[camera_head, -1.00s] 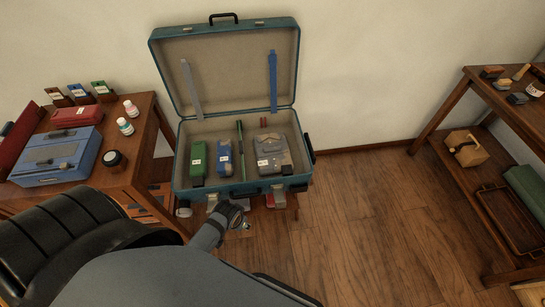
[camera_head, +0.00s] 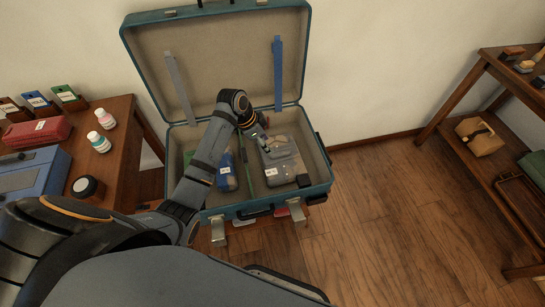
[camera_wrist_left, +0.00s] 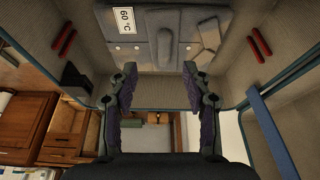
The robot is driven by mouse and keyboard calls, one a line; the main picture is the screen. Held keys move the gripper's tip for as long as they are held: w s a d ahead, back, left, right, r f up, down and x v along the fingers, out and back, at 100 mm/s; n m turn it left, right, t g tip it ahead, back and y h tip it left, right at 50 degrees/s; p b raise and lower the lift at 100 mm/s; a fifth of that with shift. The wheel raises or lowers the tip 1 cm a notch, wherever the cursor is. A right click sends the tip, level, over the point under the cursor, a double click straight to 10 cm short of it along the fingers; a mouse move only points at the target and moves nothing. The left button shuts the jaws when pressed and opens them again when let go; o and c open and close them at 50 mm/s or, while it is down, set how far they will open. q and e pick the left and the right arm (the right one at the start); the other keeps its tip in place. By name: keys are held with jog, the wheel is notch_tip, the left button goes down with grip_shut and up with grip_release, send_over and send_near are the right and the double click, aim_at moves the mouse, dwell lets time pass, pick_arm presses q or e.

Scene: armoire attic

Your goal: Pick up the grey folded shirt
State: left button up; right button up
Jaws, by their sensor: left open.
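The grey folded shirt (camera_head: 285,172) lies in the right part of the open teal suitcase (camera_head: 318,187). It has a white tag and is partly covered by my left gripper in the head view. In the left wrist view, the grey shirt (camera_wrist_left: 160,30) shows at the top with a tag reading "60 °C". My left gripper (camera_head: 264,147) is over the shirt's far side. In the wrist view the gripper's fingers (camera_wrist_left: 160,88) are spread, with nothing between them. Whether they touch the shirt I cannot tell. My right gripper is not in view.
A blue folded item (camera_head: 227,172) lies left of the shirt, with a thin green strip between them. A green item is mostly hidden behind my arm. The raised lid (camera_head: 222,60) stands behind. A side table (camera_head: 125,130) is left, shelves (camera_head: 455,115) right.

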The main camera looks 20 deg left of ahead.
pick_arm(q)
send_over(280, 153)
jog(key=s+a, duration=0.2)
jog(key=a, duration=0.1)
jog(key=f, duration=0.3)
jog(key=f+b, duration=0.1)
jog(key=shift+s+d+f, duration=0.15)
jog(key=shift+s+d, duration=0.05)
jog(key=shift+d, duration=0.05)
jog(key=shift+w+d+r+b+x, duration=0.15)
jog(key=shift+b+x, duration=0.1)
jog(key=shift+x, duration=0.65)
jog(key=shift+w+d+b+x, duration=0.15)
jog(key=shift+b+x, duration=0.1)
jog(key=shift+x, duration=0.6)
jog(key=shift+w+r+b+x, duration=0.15)
jog(key=shift+b+x, duration=0.1)
jog(key=shift+x, duration=0.65)
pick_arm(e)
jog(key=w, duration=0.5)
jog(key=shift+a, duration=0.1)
pick_arm(q)
grip_shut()
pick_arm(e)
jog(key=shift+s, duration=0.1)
